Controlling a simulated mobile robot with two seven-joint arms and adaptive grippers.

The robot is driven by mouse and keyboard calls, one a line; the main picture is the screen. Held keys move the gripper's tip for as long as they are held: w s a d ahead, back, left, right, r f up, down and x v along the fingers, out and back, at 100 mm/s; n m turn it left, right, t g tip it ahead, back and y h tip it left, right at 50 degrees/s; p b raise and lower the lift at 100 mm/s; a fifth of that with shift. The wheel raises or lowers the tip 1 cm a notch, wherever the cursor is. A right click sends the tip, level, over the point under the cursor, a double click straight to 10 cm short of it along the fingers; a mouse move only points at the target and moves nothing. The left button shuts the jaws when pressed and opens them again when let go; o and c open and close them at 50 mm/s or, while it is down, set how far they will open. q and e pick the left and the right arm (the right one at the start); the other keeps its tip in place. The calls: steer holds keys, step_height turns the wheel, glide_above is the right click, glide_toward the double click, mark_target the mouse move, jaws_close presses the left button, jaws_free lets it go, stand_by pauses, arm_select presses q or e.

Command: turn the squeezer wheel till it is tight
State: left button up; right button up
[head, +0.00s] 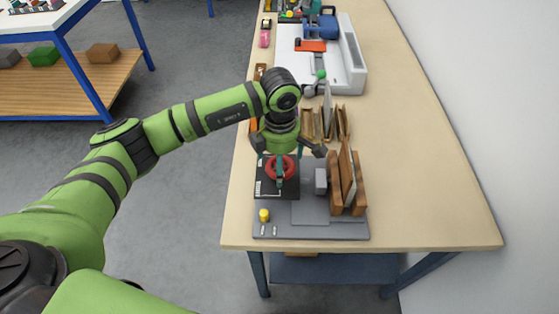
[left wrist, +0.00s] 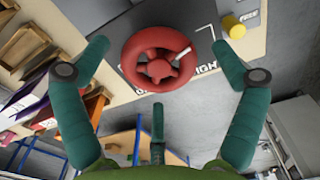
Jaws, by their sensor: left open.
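The red squeezer wheel (head: 281,167) sits on top of a dark box (head: 268,188) on a grey base plate (head: 310,231). In the left wrist view the red wheel (left wrist: 135,51), with its spokes and a small pale handle, lies between my spread fingers. My left gripper (head: 280,162) is above the wheel in the head view, pointing down, and partly covers it. Its teal fingers are open, apart from the rim on both sides in the left wrist view. I cannot tell how tight the wheel is. My right gripper is not in view.
Upright wooden boards (head: 360,193) stand right of the box by a grey block (head: 321,181). A yellow knob (head: 264,215) is at the plate's front left. More thin pieces (head: 343,122) stand behind. A white machine (head: 352,62) is farther back. The table's right side is clear.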

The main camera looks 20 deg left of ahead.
arm_select(q)
step_height(320, 180, up, 12)
stand_by(0.4)
steer(key=shift+f, duration=0.1)
